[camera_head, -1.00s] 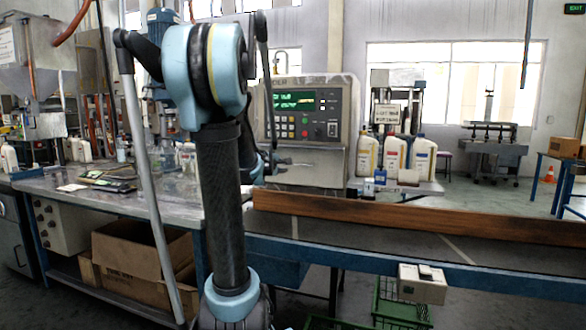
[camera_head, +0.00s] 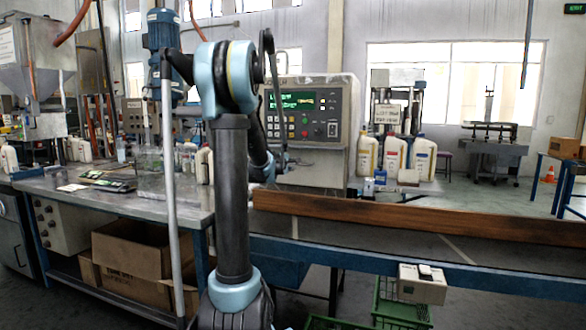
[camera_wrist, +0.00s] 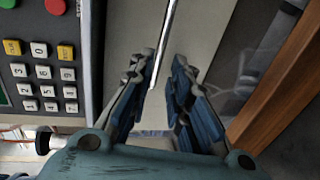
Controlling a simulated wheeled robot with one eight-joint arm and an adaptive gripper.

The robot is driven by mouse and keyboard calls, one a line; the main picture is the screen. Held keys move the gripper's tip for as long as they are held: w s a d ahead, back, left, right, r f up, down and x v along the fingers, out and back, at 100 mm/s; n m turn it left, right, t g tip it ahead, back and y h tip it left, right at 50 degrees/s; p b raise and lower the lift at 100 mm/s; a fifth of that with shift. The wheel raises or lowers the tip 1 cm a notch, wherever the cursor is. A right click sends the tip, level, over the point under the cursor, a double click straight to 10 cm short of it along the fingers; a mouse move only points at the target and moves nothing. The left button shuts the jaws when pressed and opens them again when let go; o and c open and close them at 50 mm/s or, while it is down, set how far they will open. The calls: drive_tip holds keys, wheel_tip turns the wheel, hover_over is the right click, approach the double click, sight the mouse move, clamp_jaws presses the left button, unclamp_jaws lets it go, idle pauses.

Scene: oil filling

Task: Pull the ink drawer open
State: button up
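The grey machine (camera_head: 343,100) with a screen and keypad stands behind my arm in the head view. Its plain lower front (camera_head: 318,167), which looks like the ink drawer, shows as a pale panel in the wrist view (camera_wrist: 205,25). A thin metal bar, seemingly the drawer handle (camera_wrist: 167,35), runs down toward the space between my fingers. My gripper (camera_wrist: 162,62) is open, one finger on each side of the bar's lower end. I cannot tell whether either finger touches it. In the head view the gripper is mostly hidden by my arm.
The keypad and buttons (camera_wrist: 42,75) lie close on the left in the wrist view. A brown wooden rail (camera_head: 420,218) runs in front of the machine to the right. White bottles (camera_head: 395,157) stand right of the machine. A steel table (camera_head: 130,197) is at left.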

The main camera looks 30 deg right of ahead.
sight(294, 164)
drive_tip(key=shift+x, duration=3.75)
